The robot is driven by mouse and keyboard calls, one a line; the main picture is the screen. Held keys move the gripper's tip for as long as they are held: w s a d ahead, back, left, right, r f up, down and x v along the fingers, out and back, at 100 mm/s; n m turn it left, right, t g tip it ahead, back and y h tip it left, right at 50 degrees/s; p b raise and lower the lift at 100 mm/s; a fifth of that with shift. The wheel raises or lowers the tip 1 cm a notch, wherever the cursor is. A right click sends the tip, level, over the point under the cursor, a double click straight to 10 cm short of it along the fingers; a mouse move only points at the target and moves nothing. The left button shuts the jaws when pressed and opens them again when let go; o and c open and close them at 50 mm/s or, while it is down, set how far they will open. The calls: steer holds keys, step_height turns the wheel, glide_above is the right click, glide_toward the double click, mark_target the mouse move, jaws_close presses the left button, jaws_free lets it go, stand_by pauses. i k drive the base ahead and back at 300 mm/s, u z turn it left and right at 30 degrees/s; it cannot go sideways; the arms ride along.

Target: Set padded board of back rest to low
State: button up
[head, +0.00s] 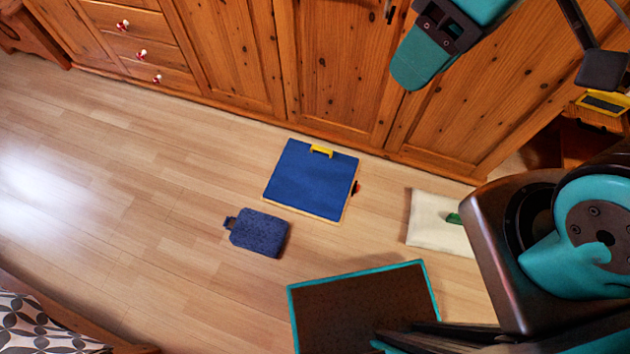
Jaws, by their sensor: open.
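The back rest (310,182) lies on the wooden floor in front of the pine cupboards. Its padded board is blue with a pale wooden edge. A yellow handle (321,151) sits at its far edge, and a small red part (356,187) sticks out at its right side. I cannot tell the board's exact tilt from above. My gripper (603,70) seems to show only in part at the upper right edge, open, well apart from the back rest. Nothing is seen in it.
A dark blue cushion with a loop (258,233) lies just nearer than the back rest. A white pad (430,222) with a green piece lies to the right. Pine cupboards (335,75) close off the far side. A patterned bed (35,325) is at lower left. The left floor is clear.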

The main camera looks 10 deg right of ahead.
mark_target(315, 180)
steer(key=z, duration=0.05)
steer(key=k, duration=0.55)
steer(key=u, duration=1.05)
steer(key=i, duration=0.9)
steer(key=u, duration=0.1)
